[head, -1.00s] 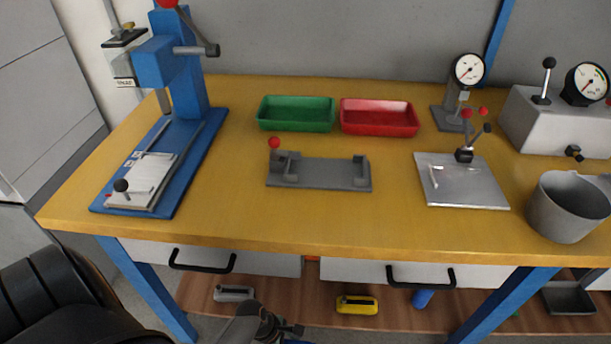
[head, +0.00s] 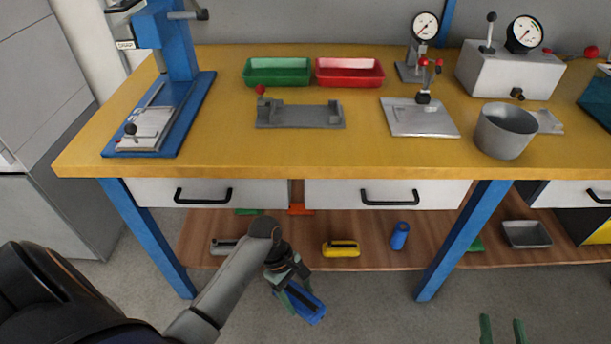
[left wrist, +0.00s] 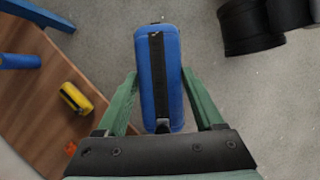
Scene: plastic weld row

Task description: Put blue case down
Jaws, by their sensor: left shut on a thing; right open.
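The blue case (head: 313,310) is a blue block with a black strip along it. My left gripper (head: 291,296) is shut on it and holds it in front of the bench's lower shelf, low in the head view. In the left wrist view the blue case (left wrist: 174,85) lies between the green fingers of my left gripper (left wrist: 159,78), with grey floor beyond. My right gripper (head: 502,330) is open and empty at the bottom right of the head view; only its green fingertips show.
The wooden lower shelf (head: 375,258) carries a yellow case (head: 341,250), a grey case (head: 222,246), a blue cylinder (head: 400,236) and a grey tray (head: 527,234). Blue bench legs (head: 463,240) stand at its front. The yellow worktop (head: 250,150) above has bare areas between fixtures.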

